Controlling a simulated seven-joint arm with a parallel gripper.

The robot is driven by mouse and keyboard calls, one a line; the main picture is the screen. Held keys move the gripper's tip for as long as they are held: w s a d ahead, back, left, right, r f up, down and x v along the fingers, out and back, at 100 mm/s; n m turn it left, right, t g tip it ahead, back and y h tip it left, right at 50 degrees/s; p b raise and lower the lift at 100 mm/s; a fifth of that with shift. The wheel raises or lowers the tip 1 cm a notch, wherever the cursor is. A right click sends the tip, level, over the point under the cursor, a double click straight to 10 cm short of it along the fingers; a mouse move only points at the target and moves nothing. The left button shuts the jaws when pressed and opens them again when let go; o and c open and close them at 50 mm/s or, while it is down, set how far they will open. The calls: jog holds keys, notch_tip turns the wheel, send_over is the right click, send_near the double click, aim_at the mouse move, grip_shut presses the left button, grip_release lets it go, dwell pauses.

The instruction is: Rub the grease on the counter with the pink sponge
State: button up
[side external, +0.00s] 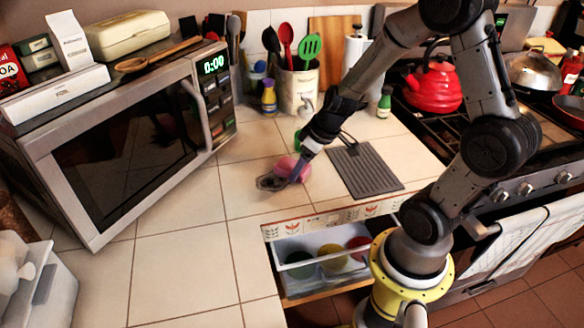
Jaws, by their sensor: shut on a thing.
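The pink sponge (284,164) is on the tiled counter right of the microwave, in the middle of the side external view. It shows on both sides of the end of my arm, which partly covers it. My gripper (272,183) reaches down to the counter at the sponge and is shut on it, though the fingers are small and hard to make out. A dark patch lies at the left of the sponge. I cannot tell whether it is grease or part of my gripper.
A microwave (135,130) stands on the left. A grey ribbed mat (364,168) lies to the right of the sponge. A utensil crock (297,90) stands behind. An open drawer (325,255) holds bowls below the counter edge. The front-left tiles are clear.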

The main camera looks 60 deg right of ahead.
aim_at(262, 180)
jog(key=shift+s+d, duration=0.5)
jog(key=shift+s, duration=0.05)
jog(key=shift+w+a, duration=3.8)
jog(key=shift+a, duration=0.05)
jog(key=shift+s+d, duration=0.1)
jog(key=shift+d, duration=0.55)
jog(key=shift+s+d, duration=3.45)
jog(key=shift+w+a, duration=3.65)
jog(key=shift+a, duration=0.05)
jog(key=shift+w+a+r, duration=0.1)
jog(key=shift+w+r, duration=0.05)
jog(key=shift+w, duration=0.05)
notch_tip(262, 180, up, 8)
jog(key=shift+s, duration=0.1)
